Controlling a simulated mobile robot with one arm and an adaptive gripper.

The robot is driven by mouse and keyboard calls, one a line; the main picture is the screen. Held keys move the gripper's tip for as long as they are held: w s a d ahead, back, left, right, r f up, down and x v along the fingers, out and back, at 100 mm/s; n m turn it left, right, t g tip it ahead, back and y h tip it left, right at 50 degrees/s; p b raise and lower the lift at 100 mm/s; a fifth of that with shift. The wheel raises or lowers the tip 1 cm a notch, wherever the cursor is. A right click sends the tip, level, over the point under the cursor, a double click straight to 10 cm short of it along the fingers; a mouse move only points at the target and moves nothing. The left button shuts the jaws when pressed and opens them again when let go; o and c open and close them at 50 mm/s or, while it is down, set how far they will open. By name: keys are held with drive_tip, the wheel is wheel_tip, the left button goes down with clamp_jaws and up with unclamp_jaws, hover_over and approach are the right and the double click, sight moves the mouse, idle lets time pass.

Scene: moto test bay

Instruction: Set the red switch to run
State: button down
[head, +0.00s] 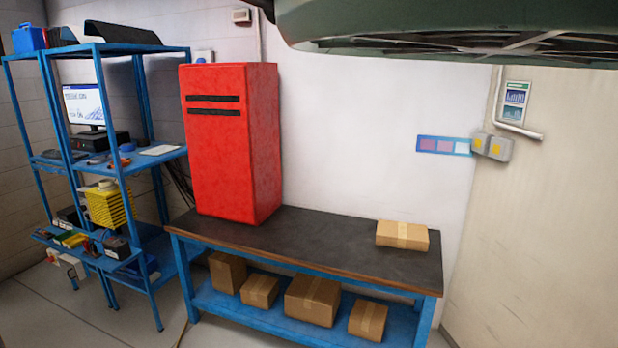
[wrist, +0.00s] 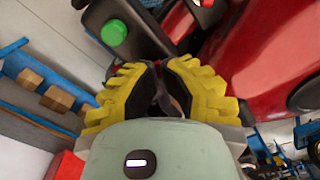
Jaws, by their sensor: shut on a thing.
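In the wrist view, my gripper (wrist: 158,75) has yellow ridged fingers that meet at their tips in front of a dark control housing (wrist: 140,40). A small dark red piece (wrist: 138,67), apparently the red switch, shows at the fingertips and is mostly hidden by them. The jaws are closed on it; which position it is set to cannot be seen. A round green button (wrist: 114,32) sits on the housing, to the left of the fingertips. The head view shows neither my gripper nor the switch.
A large glossy red body (wrist: 275,50) is close on the right in the wrist view. In the head view, a red cabinet (head: 228,150) and a cardboard box (head: 402,235) stand on a workbench (head: 330,252). Blue shelving (head: 150,225) is at left; a dark green shape (head: 450,20) hangs overhead.

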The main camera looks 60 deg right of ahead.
drive_tip(key=shift+s+f, duration=0.1)
drive_tip(key=shift+f, duration=0.05)
drive_tip(key=shift+r+p, duration=0.75)
drive_tip(key=shift+r, duration=2.75)
